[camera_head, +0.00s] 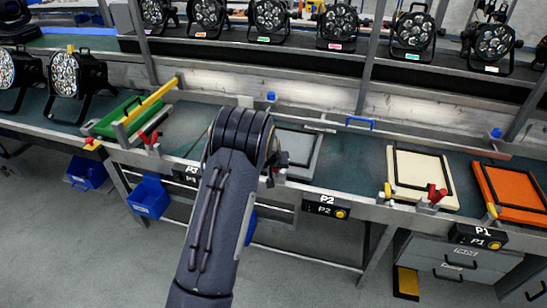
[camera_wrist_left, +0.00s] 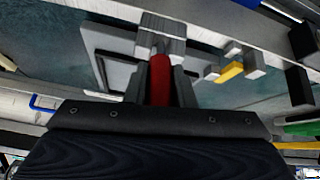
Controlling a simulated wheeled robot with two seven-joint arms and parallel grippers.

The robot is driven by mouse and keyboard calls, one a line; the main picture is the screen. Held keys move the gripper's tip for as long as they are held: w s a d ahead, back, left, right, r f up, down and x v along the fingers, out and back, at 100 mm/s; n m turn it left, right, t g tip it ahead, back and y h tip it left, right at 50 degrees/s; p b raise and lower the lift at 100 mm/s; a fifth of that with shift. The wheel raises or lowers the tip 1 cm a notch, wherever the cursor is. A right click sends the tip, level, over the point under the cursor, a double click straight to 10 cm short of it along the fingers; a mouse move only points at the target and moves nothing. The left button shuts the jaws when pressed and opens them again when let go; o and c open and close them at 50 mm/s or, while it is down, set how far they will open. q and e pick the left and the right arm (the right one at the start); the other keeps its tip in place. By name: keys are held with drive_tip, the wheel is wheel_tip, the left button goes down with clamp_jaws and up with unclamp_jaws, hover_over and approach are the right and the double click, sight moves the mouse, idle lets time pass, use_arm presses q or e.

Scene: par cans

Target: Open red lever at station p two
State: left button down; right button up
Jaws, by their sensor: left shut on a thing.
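The P2 station label (camera_head: 325,205) is on the bench's front rail, with a grey framed plate (camera_head: 303,148) behind it. My left arm reaches in from the bottom and covers the plate's left side and most of my left gripper in the head view. In the left wrist view, a red lever (camera_wrist_left: 160,82) sits between the two fingers of my left gripper (camera_wrist_left: 162,72), which is shut on it. The lever points along the fingers, its far end at a grey block. The grey plate also shows there (camera_wrist_left: 117,75), left of the lever. My right gripper is out of view.
Station P1 (camera_head: 475,236) on the right has its own red lever (camera_head: 434,194) by a cream plate (camera_head: 424,178). Another red lever (camera_head: 149,138) stands near P3, by a green tray (camera_head: 112,121) and yellow bar. Stage lights (camera_head: 337,25) line the back shelf. A blue bin (camera_head: 148,197) hangs below.

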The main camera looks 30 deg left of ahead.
use_arm(q)
drive_tip(key=shift+w+a+r+g+p, duration=0.15)
drive_tip(key=shift+w+g+p, duration=0.2)
drive_tip(key=shift+g+p, duration=0.4)
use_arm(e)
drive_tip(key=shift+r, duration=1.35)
use_arm(q)
drive_tip(key=c, duration=1.2)
unclamp_jaws()
drive_tip(key=shift+c, duration=0.2)
drive_tip(key=b+v, duration=0.1)
drive_tip(key=v, duration=0.6)
drive_tip(key=shift+s+r, duration=0.25)
drive_tip(key=shift+r, duration=0.05)
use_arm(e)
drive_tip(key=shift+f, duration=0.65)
